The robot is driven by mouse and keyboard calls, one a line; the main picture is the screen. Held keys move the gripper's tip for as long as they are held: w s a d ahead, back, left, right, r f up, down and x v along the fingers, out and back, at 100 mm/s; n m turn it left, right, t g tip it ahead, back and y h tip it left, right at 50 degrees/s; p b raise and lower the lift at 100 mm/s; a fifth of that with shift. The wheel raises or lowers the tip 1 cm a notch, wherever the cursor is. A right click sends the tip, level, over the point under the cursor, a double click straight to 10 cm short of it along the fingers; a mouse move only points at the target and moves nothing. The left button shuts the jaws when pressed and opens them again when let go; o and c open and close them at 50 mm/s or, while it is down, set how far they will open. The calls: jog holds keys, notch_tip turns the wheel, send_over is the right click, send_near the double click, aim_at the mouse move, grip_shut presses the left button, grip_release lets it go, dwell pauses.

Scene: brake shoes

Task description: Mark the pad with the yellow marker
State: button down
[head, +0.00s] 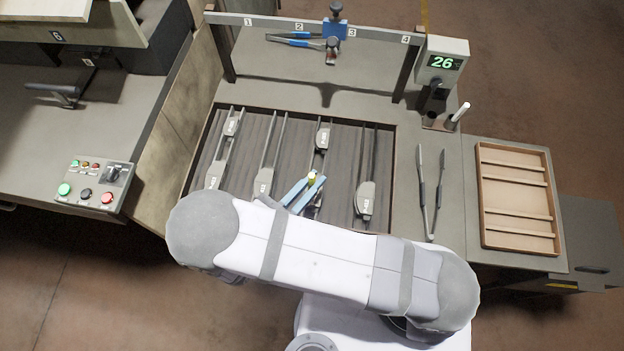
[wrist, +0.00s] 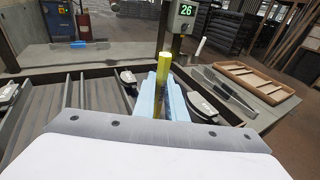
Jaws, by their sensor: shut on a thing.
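My gripper (head: 306,188) has light blue fingers and is shut on the yellow marker (head: 312,178). In the wrist view the marker (wrist: 163,72) stands upright between the fingers (wrist: 166,98). The gripper is over the third lane of the slatted tray (head: 388,132). Grey pads with small white labels sit on metal rails in the tray: one at the far end of the third lane (head: 323,136), others in the first (head: 231,123), second (head: 263,181) and fourth (head: 365,197) lanes. The marker's lower end is hidden, so I cannot tell whether it touches a pad.
A numbered crossbar (head: 384,34) with a blue clamp (head: 335,28) spans the back. A display post (head: 443,60) reads 26, beside a holder with a white marker (head: 461,112). Long tongs (head: 430,195) and a wooden tray (head: 517,245) lie right. A button box (head: 98,186) is left.

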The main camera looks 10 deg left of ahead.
jog(key=shift+s+f, duration=0.1)
jog(key=shift+s, duration=0.95)
dwell(1.2)
notch_tip(320, 180, up, 7)
jog(key=p, duration=0.6)
dwell(0.4)
dwell(0.6)
